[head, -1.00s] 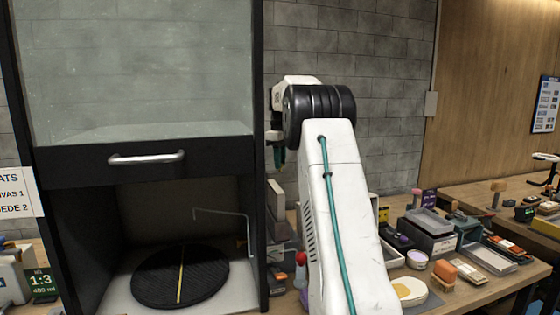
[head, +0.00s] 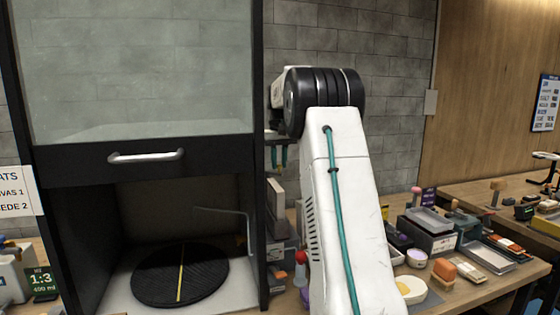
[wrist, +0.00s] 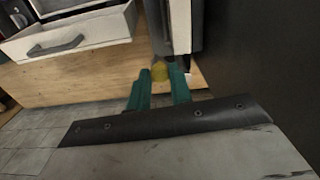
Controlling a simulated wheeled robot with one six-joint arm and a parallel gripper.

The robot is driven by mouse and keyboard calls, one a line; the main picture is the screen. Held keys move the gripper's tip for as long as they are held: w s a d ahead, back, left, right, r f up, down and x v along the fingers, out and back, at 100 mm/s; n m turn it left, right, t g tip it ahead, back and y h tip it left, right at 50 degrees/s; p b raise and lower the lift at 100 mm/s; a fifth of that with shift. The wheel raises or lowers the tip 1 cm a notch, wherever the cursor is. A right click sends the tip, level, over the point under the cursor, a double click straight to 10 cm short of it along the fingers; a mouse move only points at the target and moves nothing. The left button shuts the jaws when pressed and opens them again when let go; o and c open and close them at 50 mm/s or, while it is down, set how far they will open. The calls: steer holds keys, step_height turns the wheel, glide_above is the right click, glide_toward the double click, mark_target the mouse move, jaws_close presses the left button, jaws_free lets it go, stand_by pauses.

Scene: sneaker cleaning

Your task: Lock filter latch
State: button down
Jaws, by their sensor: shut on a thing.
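The black-framed cabinet (head: 70,165) stands at left, with a glass front, a bar handle (head: 146,157) and a round black turntable (head: 160,278) inside. The bench at right holds trays and an orange brush (head: 444,270). A drawer (wrist: 75,35) stands open in the wrist view.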

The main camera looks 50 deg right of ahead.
steer(key=shift+a+m, duration=0.45)
steer(key=shift+m, duration=0.7)
steer(key=shift+a+m, duration=0.4)
steer(key=shift+m, duration=0.7)
steer(key=shift+a+m, duration=0.45)
steer(key=shift+m, duration=0.7)
steer(key=c, duration=1.3)
jaws_free()
steer(key=shift+o, duration=0.2)
step_height(320, 180, up, 8)
